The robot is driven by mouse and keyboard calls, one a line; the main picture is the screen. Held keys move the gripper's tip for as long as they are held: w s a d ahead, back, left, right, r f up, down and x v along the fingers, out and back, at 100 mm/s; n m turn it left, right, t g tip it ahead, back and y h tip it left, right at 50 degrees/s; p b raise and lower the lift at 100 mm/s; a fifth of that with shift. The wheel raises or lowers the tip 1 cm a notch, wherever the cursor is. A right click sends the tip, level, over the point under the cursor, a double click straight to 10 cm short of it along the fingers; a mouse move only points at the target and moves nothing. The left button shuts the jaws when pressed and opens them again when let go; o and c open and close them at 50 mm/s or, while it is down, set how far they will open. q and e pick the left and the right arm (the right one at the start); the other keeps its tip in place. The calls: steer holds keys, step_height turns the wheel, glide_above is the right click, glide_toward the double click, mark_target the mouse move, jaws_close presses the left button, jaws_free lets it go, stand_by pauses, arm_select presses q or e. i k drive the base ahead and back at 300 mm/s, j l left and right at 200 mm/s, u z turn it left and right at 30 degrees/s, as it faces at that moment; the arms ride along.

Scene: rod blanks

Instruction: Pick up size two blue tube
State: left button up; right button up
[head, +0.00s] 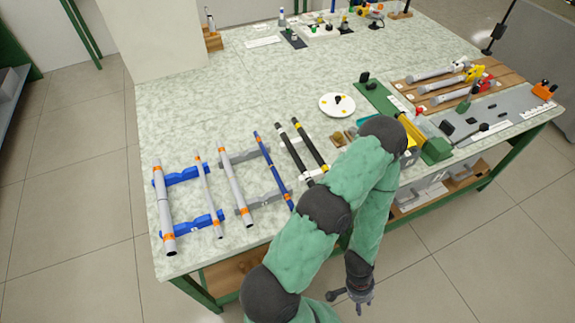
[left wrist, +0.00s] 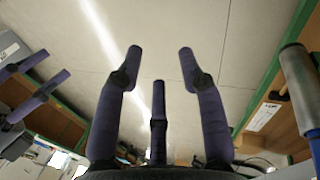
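A slim blue tube (head: 270,168) with orange bands lies on a grey rack (head: 262,195) on the table. No size mark on it is readable. My left gripper (head: 350,296) hangs low off the table's front edge, to the right of the blue tube and well apart from it. In the left wrist view its purple fingers (left wrist: 160,65) are spread with nothing between them. Another set of purple fingers (left wrist: 48,80), apparently my right gripper, shows at the left of that view, also apart and empty. My right gripper is not made out in the head view.
A thick grey tube (head: 163,210) and a slim pale tube (head: 206,192) lie on blue racks; another grey tube (head: 236,188) lies left of the blue one. Black tubes (head: 310,146) lie to its right. My green arm crosses the table's front edge.

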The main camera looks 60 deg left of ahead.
mark_target(286, 198)
steer(key=u, duration=2.35)
